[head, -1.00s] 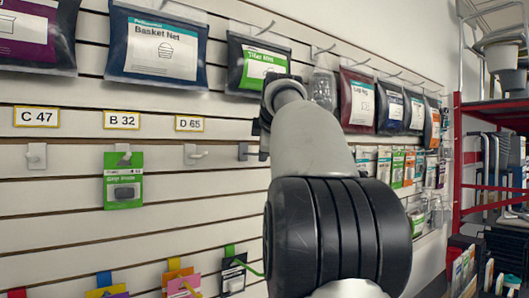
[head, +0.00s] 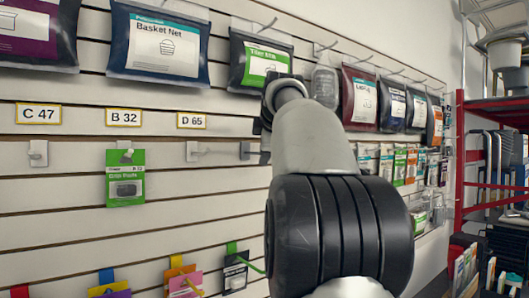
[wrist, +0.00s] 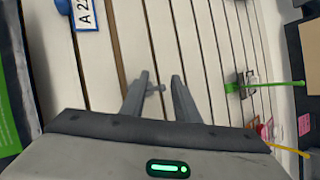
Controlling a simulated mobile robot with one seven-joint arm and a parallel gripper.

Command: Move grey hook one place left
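The grey hook (head: 249,150) is on the slatted wall, right of the pale hook under label D 65 (head: 192,121), and is partly hidden by my arm. In the wrist view a small grey hook (wrist: 158,88) shows between the fingers of my gripper (wrist: 160,77). The fingers are apart, one on each side of it; I cannot tell whether they touch it. In the head view my arm hides most of my gripper.
Pale hooks sit under C 47 (head: 38,152) and D 65 (head: 193,151); both look empty. A green package (head: 125,178) hangs under B 32. Bagged goods (head: 160,45) hang above, and coloured tagged hooks (head: 182,283) are below. A red rack (head: 458,160) stands right.

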